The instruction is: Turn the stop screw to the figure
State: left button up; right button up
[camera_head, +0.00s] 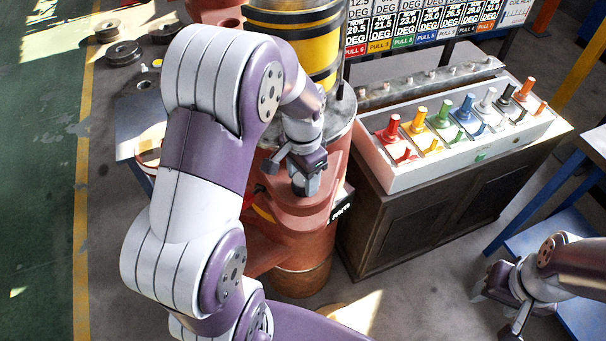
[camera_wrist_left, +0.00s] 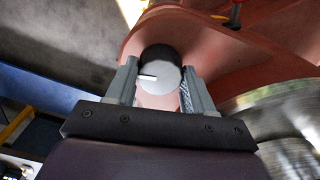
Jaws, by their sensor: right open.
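The stop screw (camera_wrist_left: 161,75) shows in the left wrist view as a round knob with a pale face, dark rim and a white pointer mark toward the left. It sits on the red-brown machine body (camera_wrist_left: 220,40). My left gripper (camera_wrist_left: 160,82) has one finger on each side of the knob, very close to it; whether they touch it is unclear. In the head view the left gripper (camera_head: 296,165) is over the knob on the machine. My right gripper (camera_head: 505,300) is open and empty at the lower right, away from the machine.
A board (camera_head: 430,22) with figures in DEG and coloured PULL labels stands at the back. A pale tray (camera_head: 385,170) of coloured pegs sits on a dark cabinet (camera_head: 400,225) to the right. A blue-framed table (camera_head: 580,215) stands at the right edge. Dark round rollers (camera_head: 123,53) lie at upper left.

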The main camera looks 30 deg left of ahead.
pick_arm(q)
jog(key=shift+n, duration=0.3)
jog(key=n+p, duration=0.1)
jog(key=n, duration=0.2)
jog(key=shift+r+n+p, duration=0.15)
jog(key=shift+n+p, duration=0.15)
jog(key=shift+p, duration=0.05)
jog(key=n+p, duration=0.2)
jog(key=n, duration=0.4)
jog(key=n+p, duration=0.1)
jog(key=n, duration=0.4)
jog(key=shift+w+n, duration=0.1)
jog(key=shift+n, duration=0.3)
jog(key=shift+n+p, duration=0.55)
jog(key=shift+n, duration=1.75)
jog(key=o, duration=1)
jog(key=shift+o, duration=0.2)
